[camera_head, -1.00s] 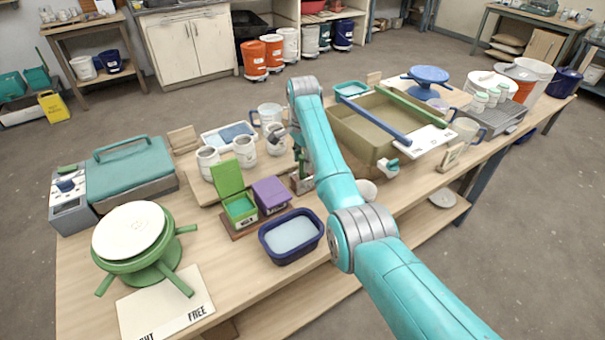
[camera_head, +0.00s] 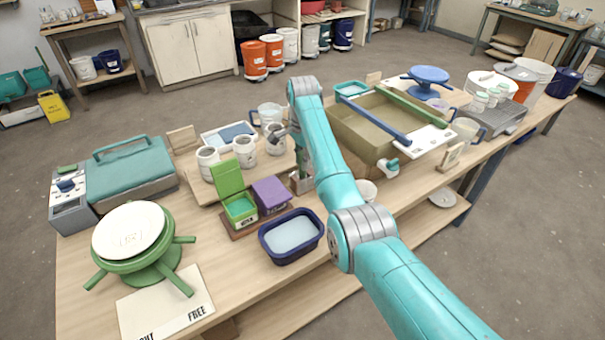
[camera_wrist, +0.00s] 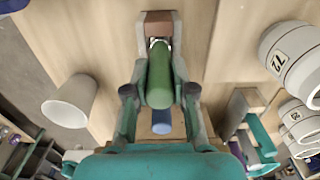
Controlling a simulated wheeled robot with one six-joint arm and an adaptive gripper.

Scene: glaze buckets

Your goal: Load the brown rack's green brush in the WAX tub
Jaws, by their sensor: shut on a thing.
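In the wrist view my gripper (camera_wrist: 160,62) is shut on the green brush (camera_wrist: 159,80), with a finger on each side of its green handle. A brown block (camera_wrist: 159,22) shows at the brush's far end. A blue handle (camera_wrist: 161,122) shows behind the green one. In the head view a brown rack (camera_head: 302,184) stands beside my arm, mostly hidden by it. A green tub (camera_head: 240,209) with its lid raised and a purple tub (camera_head: 270,193) with its lid down stand side by side left of the arm. Their labels are too small to read.
A navy basin (camera_head: 291,238) stands in front of the tubs. Several white mugs (camera_head: 244,152) stand behind them. A white cup (camera_head: 367,190) is just right of my arm. A large tan basin (camera_head: 365,125) stands further right. A green turntable (camera_head: 150,262) is at the left.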

